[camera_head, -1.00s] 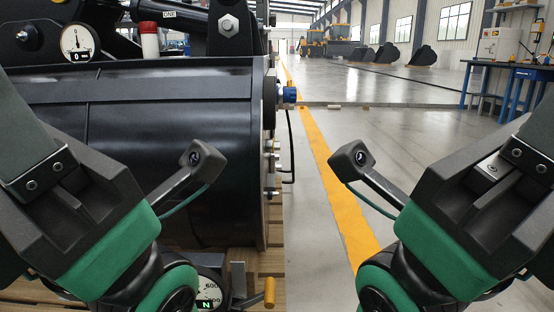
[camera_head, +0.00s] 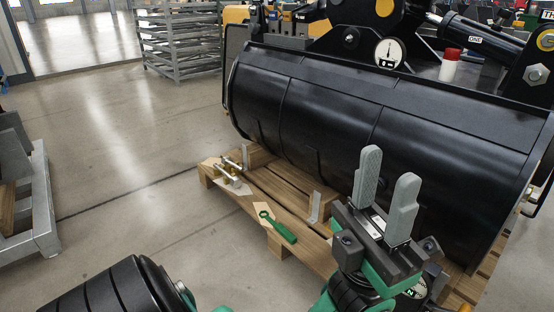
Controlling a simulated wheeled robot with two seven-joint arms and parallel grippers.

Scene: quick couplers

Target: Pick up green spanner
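The green spanner (camera_head: 280,228) lies on the near edge of the wooden pallet, in front of the black bucket. Its dark ring end points up-left and its green handle points down-right. My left gripper (camera_head: 387,192) is to the right of the spanner, raised, with two grey fingers pointing up. The fingers stand apart with nothing between them. My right gripper is not in view.
The big black bucket (camera_head: 330,115) rests on the pallet (camera_head: 325,262) behind the spanner. Metal fittings (camera_head: 232,170) lie at the pallet's left corner. A grey metal rack (camera_head: 180,40) stands far back.

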